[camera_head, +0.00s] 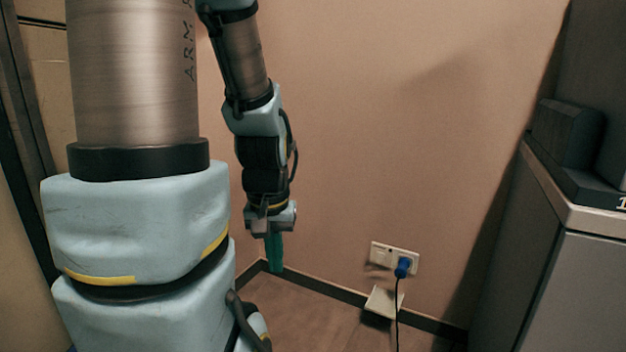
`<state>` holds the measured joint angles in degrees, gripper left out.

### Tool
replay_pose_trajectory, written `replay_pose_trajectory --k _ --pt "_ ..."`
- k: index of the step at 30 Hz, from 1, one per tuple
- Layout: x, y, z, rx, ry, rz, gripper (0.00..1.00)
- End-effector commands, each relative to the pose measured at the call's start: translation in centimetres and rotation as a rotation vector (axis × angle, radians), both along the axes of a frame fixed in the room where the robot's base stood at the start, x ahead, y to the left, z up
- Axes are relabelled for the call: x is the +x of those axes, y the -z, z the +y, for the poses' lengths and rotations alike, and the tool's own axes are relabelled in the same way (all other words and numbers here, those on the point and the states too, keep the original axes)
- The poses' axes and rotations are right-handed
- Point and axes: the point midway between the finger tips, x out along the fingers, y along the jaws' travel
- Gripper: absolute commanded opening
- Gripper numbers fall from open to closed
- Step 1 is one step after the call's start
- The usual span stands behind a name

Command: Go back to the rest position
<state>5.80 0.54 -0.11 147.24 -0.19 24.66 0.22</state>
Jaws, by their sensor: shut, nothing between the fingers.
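My gripper (274,266) hangs at the end of my arm, left of the picture's middle, and points straight down. Its green fingers are shut together with nothing held between them. The fingertips are in front of the room's corner, near the dark skirting, and appear apart from everything around them. My large arm links fill the left side and hide part of the room behind them.
A white wall socket (381,253) with a blue plug (403,267) and black cable is on the pinkish wall (400,120). A small pale box-like thing (384,301) sits below it. A grey cabinet (575,290) with a dark object (566,135) on top stands at right.

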Motion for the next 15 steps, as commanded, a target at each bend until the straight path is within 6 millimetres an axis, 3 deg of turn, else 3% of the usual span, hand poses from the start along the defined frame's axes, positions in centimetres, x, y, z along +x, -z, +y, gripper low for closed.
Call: replay_pose_trajectory --k 1,8,15 --pt "0.4 -2.0 -0.2 -0.002 -0.001 -0.004 0.00" --pt "0.5 -6.9 -0.2 -0.002 -0.003 -0.006 0.00" --pt "0.5 -14.3 -0.2 -0.003 -0.004 -0.007 0.00"
